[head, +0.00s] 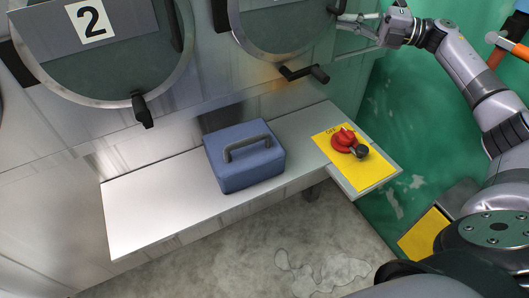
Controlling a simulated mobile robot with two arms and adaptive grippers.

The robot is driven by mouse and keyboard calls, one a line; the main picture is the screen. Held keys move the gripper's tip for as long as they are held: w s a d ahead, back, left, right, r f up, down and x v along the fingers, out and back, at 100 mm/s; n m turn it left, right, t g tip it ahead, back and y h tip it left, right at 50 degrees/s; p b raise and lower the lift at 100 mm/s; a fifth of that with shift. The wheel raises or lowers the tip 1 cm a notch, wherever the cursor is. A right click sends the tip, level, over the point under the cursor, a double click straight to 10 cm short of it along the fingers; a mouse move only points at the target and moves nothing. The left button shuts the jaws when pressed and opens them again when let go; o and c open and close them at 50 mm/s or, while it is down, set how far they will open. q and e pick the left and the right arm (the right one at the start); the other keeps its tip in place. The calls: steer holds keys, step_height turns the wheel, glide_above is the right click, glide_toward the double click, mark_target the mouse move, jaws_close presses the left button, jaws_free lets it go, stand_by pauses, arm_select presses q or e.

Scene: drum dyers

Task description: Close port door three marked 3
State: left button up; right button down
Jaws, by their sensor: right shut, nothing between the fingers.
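A round port door (275,28) with a dark green face and pale metal rim is cut off by the top edge, right of centre. Its number is out of view, so I cannot confirm that it is door three. A dark handle (333,7) shows at its upper right edge, and a black latch lever (304,73) sits below its rim. My right gripper (346,22) is shut and empty at the door's right edge, its fingers pointing left, close to that handle. I cannot tell whether they touch. My left gripper is not in view.
Another round door (112,58), marked 2, is at the upper left. A metal shelf (145,215) below holds a blue case (243,163) and a red knob (344,139) on a yellow plate. A green wall (385,110) bounds the right. Concrete floor (260,255) lies in front.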

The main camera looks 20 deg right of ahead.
step_height(320, 180, up, 10)
stand_by(0.6)
